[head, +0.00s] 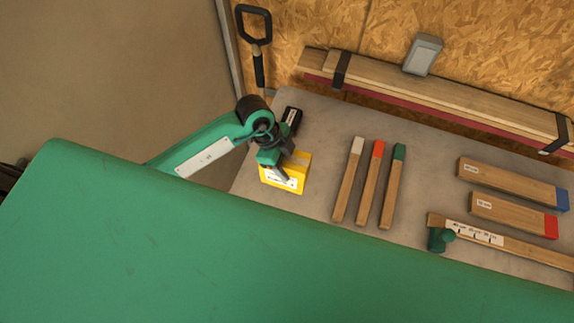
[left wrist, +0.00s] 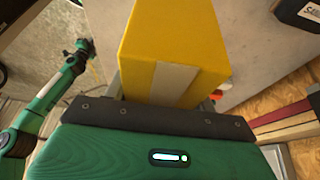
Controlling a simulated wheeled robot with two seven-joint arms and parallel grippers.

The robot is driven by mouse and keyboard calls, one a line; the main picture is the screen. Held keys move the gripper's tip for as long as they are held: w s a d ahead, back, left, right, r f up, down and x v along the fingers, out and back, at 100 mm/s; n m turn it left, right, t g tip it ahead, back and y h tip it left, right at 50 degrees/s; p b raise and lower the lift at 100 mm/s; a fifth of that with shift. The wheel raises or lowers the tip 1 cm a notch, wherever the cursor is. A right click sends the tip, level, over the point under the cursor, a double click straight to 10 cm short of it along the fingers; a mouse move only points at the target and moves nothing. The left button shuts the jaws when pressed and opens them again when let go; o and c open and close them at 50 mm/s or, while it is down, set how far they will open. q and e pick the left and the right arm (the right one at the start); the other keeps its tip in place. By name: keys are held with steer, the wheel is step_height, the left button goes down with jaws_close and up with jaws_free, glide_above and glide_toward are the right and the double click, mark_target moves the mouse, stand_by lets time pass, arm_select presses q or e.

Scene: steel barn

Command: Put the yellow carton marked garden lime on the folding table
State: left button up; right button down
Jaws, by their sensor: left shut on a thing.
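The yellow carton (head: 297,178) has a white label, too small to read, and sits at the left end of a grey worktop (head: 318,125). My left gripper (head: 284,166) is shut on it from above. In the left wrist view the carton (left wrist: 170,52) fills the space between the fingers, with a pale strip down its face. I cannot tell whether its bottom touches the worktop. My right arm appears to show at the left of the left wrist view, its gripper (left wrist: 84,46) too small to read. I cannot identify a folding table.
A dark labelled box (head: 291,117) stands just behind the carton. Several wooden sticks with coloured ends (head: 369,186), labelled wooden blocks (head: 512,184) and a green-headed tool (head: 440,238) lie to the right. Strapped planks (head: 440,95) lie along the back wall.

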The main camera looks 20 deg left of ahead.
arm_select(q)
step_height(320, 180, down, 4)
steer(key=shift+f+p, duration=0.1)
steer(key=shift+p, duration=0.6)
steer(key=shift+f, duration=0.3)
steer(key=o, duration=1.4)
steer(key=shift+f, duration=0.1)
steer(key=shift+r, duration=0.25)
steer(key=b+v, duration=0.5)
steer(key=v, duration=0.5)
steer(key=shift+a+r, duration=0.1)
steer(key=shift+a, duration=0.1)
steer(key=shift+a+r, duration=0.2)
steer(key=shift+r, duration=0.45)
